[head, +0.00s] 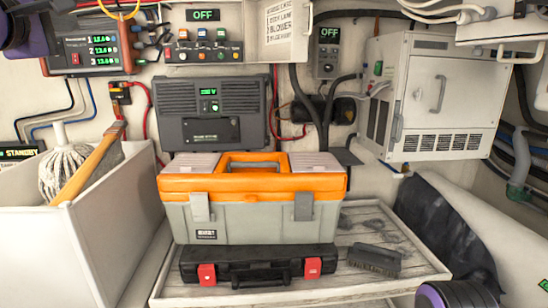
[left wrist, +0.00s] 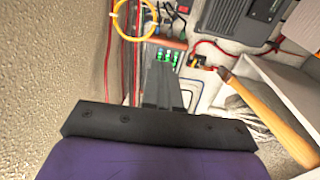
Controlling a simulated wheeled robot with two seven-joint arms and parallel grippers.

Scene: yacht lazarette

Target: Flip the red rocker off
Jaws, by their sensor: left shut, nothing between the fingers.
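My left gripper (left wrist: 160,72) is shut and empty in the left wrist view, its dark fingers together in front of the red-cased meter with green readouts (left wrist: 168,57). In the head view only part of my left wrist (head: 20,32) shows at the upper left corner, beside that meter (head: 92,50). A switch panel (head: 203,52) with a row of small coloured switches is on the back wall, below a green OFF display (head: 203,15). My right gripper's fingers are not in view.
A white bin (head: 95,235) holds a mop and a wooden handle. A yellow loop (left wrist: 133,35) hangs near my left fingers.

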